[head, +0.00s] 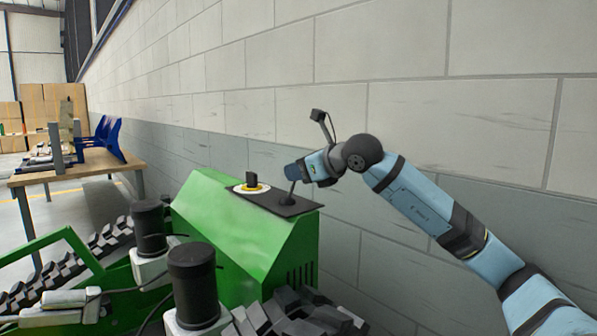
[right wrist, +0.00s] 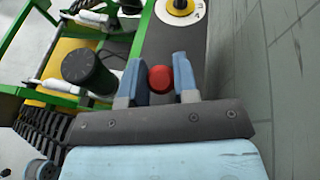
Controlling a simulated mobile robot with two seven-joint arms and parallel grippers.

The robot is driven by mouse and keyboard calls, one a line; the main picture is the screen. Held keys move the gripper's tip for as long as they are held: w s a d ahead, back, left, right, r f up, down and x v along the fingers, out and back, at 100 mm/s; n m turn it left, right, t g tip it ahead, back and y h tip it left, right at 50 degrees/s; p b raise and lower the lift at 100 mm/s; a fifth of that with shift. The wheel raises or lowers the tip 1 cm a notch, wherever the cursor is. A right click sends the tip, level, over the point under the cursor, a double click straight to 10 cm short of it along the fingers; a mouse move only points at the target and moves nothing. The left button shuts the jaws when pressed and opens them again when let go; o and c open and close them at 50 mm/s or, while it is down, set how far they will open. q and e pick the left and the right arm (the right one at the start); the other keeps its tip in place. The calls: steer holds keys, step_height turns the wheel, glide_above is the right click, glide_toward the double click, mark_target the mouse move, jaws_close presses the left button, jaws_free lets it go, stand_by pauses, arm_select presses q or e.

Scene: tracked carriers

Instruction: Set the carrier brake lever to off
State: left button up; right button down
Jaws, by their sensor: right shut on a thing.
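The green carrier (head: 245,235) has a dark control panel (head: 305,206) on top. The brake lever (head: 290,194) rises from the panel as a short dark stalk and looks close to upright; its top is hidden by my gripper in the head view. In the right wrist view its red knob (right wrist: 160,79) sits between the two blue-grey fingers. My right gripper (head: 296,171) is shut on this knob, above the panel. I cannot read any on or off marking by the lever. My left gripper is not in view.
A black rotary knob on a yellow and white dial (head: 251,186) stands beside the lever. Two dark cylinders (head: 194,284) and tracks are on the carrier's near side. A block wall (head: 420,110) runs close behind. A wooden table (head: 75,171) stands far left.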

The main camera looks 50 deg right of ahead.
steer(key=c, duration=0.9)
jaws_free()
steer(key=shift+s+d+r, duration=0.1)
steer(key=shift+s, duration=0.35)
steer(key=v, duration=1.3)
steer(key=shift+w+b, duration=0.1)
steer(key=shift+b, duration=0.25)
